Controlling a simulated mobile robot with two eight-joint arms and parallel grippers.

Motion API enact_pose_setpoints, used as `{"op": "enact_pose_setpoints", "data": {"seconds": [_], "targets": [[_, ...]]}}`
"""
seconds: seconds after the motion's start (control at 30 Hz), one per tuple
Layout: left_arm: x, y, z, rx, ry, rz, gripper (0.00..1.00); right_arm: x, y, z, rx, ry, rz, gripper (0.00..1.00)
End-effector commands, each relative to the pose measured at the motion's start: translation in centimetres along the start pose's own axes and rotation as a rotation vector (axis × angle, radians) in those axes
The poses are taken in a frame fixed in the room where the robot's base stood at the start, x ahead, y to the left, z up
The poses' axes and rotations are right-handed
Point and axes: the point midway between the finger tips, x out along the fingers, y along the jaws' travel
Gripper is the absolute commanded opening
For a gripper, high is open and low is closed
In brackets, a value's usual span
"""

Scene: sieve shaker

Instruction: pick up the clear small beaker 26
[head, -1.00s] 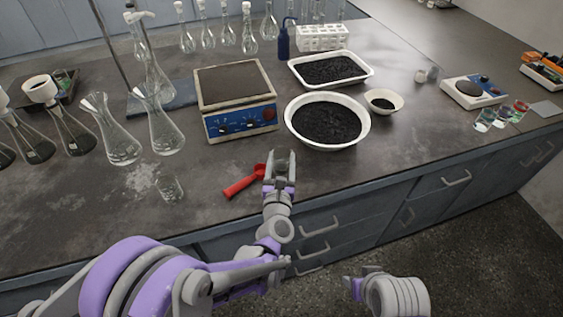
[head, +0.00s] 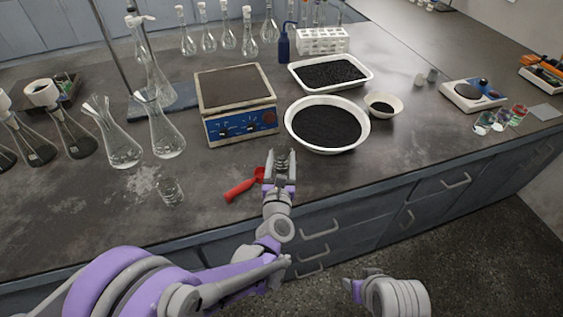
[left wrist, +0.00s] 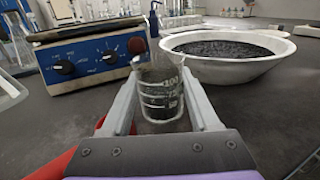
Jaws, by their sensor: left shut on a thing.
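A small clear beaker with white graduation marks (left wrist: 160,95) stands upright between the two fingers of my left gripper (head: 280,170), which is shut on it near the counter's front edge. It also shows in the head view (head: 283,158), partly hidden by the fingers. The left wrist view shows one finger along each side of the glass. Another small clear beaker (head: 170,191) stands on the counter to the left. My right gripper (head: 354,288) is low in front of the counter, away from the objects. Its fingers are not clear enough to judge.
A red scoop (head: 240,189) lies just left of my left gripper. A blue-fronted hotplate (head: 237,124) and a white bowl of black grains (head: 295,132) stand behind it. Flasks (head: 120,145) stand at left. The counter at front right of the bowl is clear.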

Motion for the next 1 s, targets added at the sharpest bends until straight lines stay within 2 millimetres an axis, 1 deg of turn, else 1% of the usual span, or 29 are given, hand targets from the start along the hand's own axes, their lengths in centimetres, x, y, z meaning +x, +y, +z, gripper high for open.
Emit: {"op": "enact_pose_setpoints", "data": {"seconds": [0.03,0.4,0.6,0.83,1.0], "targets": [[-0.1,0.0,0.7,0.0,-0.001,0.0,0.0,-0.2,0.0,-0.1,0.0,0.001,0.0,0.5],[0.0,0.0,4.5,0.0,0.0,0.0,0.0,-1.1,0.0,-0.5,0.0,0.004,0.0,0.5],[0.0,0.0,6.2,0.0,0.0,0.0,0.0,-1.5,0.0,-0.7,0.0,0.005,0.0,0.5],[0.0,0.0,7.6,0.0,0.0,0.0,0.0,-1.9,0.0,-0.9,0.0,0.007,0.0,0.5],[0.0,0.0,9.2,0.0,-0.001,0.0,0.0,-2.9,0.0,-1.4,0.0,0.01,0.0,0.5]]}}
